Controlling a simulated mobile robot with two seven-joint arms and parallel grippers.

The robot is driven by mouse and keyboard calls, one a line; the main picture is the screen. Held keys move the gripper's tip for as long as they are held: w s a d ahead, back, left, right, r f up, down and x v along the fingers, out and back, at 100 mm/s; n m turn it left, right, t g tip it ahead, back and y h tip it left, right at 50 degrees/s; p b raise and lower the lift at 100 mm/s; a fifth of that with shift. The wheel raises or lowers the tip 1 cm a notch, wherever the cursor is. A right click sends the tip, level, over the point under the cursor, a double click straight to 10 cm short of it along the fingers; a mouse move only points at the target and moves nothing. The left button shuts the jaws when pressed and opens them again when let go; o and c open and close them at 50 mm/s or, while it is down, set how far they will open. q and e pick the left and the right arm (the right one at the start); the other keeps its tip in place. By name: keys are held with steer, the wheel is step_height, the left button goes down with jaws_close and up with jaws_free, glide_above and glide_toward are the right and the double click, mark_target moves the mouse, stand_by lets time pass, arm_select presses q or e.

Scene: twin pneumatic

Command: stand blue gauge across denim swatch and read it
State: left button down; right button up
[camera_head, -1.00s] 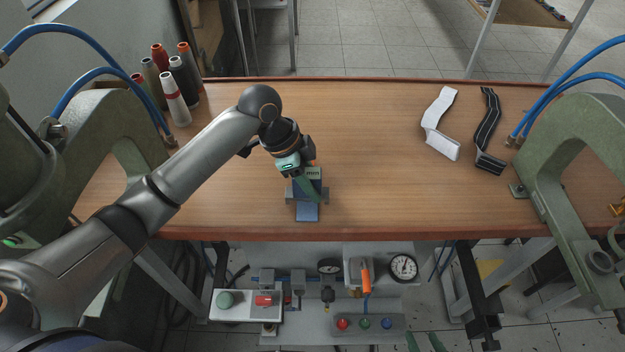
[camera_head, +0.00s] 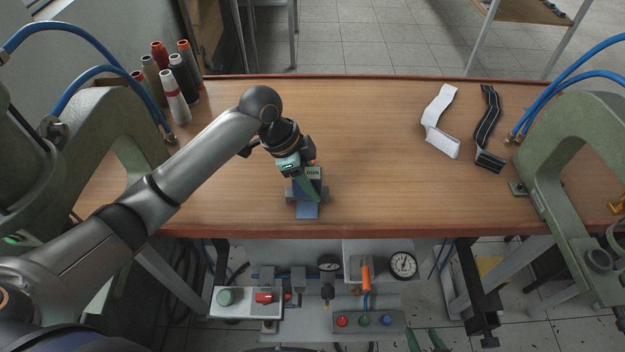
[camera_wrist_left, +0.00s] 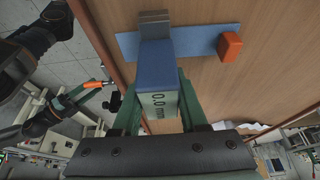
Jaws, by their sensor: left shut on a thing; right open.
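My left gripper (camera_head: 307,182) is shut on the gauge's body (camera_wrist_left: 157,75). The gauge's pale display (camera_wrist_left: 158,104) appears to read 0.0 mm. An orange block (camera_wrist_left: 230,46) sits at one end of the swatch. My right gripper (camera_head: 425,341) shows only its green fingertips, apart, at the bottom edge.
A white strip (camera_head: 440,122) and a black strip (camera_head: 488,130) lie at the table's right back. Several thread cones (camera_head: 176,82) stand at the left back. Green presses (camera_head: 575,170) flank the table. A panel with gauges and buttons (camera_head: 363,320) is below its front edge.

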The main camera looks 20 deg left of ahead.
arm_select(q)
steer(key=shift+f, duration=0.2)
steer(key=shift+c, duration=1.8)
jaws_free()
